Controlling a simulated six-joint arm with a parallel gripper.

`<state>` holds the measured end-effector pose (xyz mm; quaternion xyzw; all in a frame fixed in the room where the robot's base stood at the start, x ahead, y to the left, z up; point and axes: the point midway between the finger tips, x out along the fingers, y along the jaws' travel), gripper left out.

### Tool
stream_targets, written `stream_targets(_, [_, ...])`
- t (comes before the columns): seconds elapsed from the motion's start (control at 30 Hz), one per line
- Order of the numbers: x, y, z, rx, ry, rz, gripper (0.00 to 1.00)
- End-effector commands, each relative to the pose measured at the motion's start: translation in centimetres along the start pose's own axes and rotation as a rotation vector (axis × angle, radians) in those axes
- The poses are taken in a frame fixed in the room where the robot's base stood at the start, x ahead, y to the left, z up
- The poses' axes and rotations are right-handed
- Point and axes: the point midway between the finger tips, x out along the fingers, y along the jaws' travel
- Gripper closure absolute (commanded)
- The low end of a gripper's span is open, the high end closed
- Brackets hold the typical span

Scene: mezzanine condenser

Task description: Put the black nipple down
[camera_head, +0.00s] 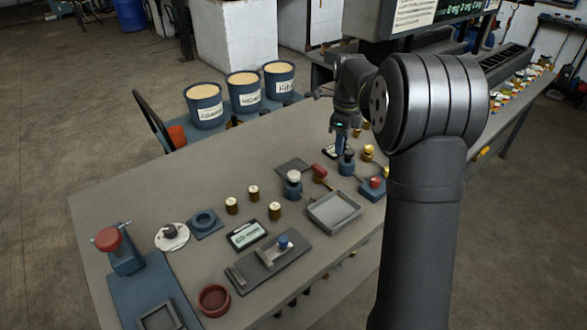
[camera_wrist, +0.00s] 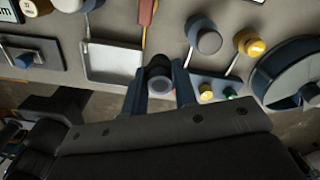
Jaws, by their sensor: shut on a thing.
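My gripper (camera_wrist: 160,78) is shut on the black nipple (camera_wrist: 157,73), a short dark cylinder with a grey round end, between its two blue fingers in the wrist view. In the head view my gripper (camera_head: 341,148) points down over the right part of the table, and the nipple cannot be made out there. In the wrist view the nipple appears between the shallow grey tray (camera_wrist: 113,63) and a blue button box (camera_wrist: 230,83). Its height above the table is hard to judge.
The tray (camera_head: 334,226) and button box (camera_head: 367,194) also show in the head view.

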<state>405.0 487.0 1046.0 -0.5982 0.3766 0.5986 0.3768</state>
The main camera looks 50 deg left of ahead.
Motion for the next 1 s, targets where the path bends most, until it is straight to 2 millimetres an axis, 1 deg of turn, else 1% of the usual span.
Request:
stream_targets(0.03, [0.2,-0.6,1.2,-0.021,0.000,0.000,1.00])
stream_targets(0.1, [0.3,-1.1,2.4,-0.045,0.000,0.000,1.00])
stream_targets(0.23, [0.5,-1.6,3.6,-0.070,0.000,0.000,1.00])
stream_targets(0.37, [1.3,-1.6,5.3,-0.081,0.001,0.002,1.00])
stream_targets(0.7, [5.8,-1.0,12.7,-0.080,0.001,0.002,1.00])
stream_targets(0.8, [6.8,-0.9,14.3,-0.079,0.001,0.001,1.00])
stream_targets(0.9, [7.3,-0.8,15.2,-0.077,0.000,0.001,1.00])
stream_targets(1.0, [7.6,-0.8,15.5,-0.076,0.000,0.001,1.00])
